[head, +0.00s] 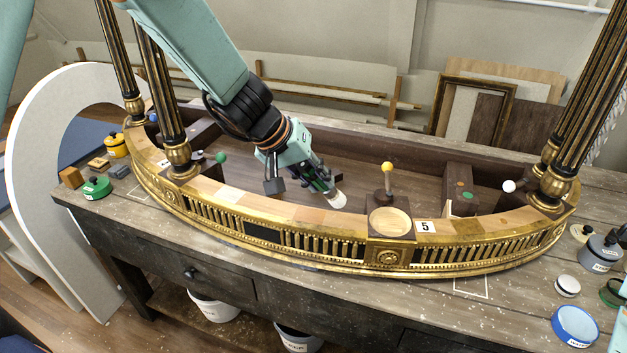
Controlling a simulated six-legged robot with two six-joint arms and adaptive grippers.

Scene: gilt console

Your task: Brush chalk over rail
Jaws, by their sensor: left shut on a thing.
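The rail (300,240) is a curved gilt band with pierced slots and rosettes, bowed towards the front of the bench. Its flat top shows pale and brown wood-toned patches. My left gripper (319,180) comes in from the upper left and is shut on a brush, with its fingers partly hiding the handle. The brush's white tip (338,200) points down and right, close to the rail's inner top edge. I cannot tell whether it touches. No separate piece of chalk is clear to me. My right gripper is not in view.
Dark fluted columns with gilt bases (178,160) rise at both ends of the rail. Jars and lids (575,326) crowd the bench's right end; a green pot (96,187) is left.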

